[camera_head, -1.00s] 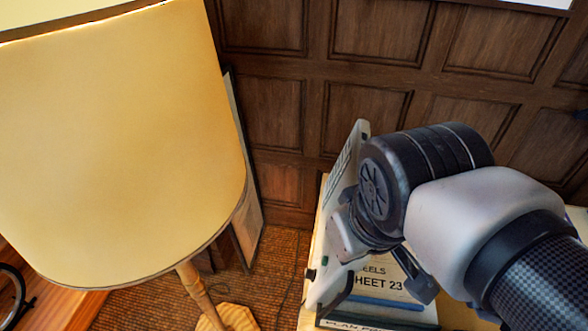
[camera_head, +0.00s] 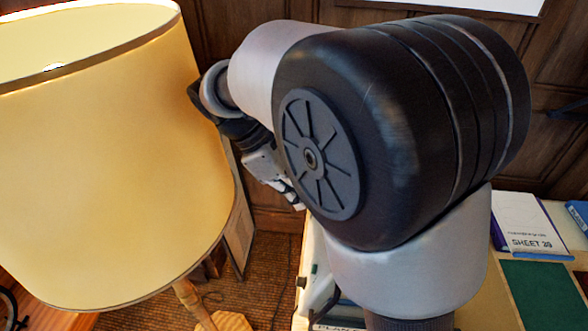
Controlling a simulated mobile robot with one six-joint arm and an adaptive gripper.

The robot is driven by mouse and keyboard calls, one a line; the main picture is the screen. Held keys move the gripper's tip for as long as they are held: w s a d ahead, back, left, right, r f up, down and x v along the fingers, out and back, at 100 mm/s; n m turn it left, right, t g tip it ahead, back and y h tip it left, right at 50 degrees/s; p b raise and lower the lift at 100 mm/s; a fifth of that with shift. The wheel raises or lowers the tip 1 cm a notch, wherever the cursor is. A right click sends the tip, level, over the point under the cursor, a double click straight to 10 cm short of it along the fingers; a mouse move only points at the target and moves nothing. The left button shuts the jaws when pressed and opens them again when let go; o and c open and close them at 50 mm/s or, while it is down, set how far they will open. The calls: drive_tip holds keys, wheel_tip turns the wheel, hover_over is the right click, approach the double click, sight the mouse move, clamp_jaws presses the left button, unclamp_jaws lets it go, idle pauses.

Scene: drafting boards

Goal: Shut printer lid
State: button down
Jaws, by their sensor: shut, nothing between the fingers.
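The printer is mostly hidden behind my arm. A pale strip, likely the lower edge of its lid (camera_head: 312,262), shows below and left of my arm's big black joint. The rest of the lid is covered, so I cannot tell its angle now. My gripper (camera_head: 292,197) is shut and empty. It points down and to the right, at the left of the black joint, above the visible pale strip. Its fingertips are partly covered by the joint, and I cannot tell whether they touch the lid.
A large yellow lampshade (camera_head: 110,160) stands close left of my gripper, on a wooden stand (camera_head: 190,300). A framed board (camera_head: 238,220) leans against the panelled wall behind. A paper marked SHEET 39 (camera_head: 525,220) and a green mat (camera_head: 540,295) lie on the table at right.

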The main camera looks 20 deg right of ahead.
drive_tip(key=b+x, duration=0.2)
drive_tip(key=x, duration=0.7)
drive_tip(key=shift+d, duration=0.1)
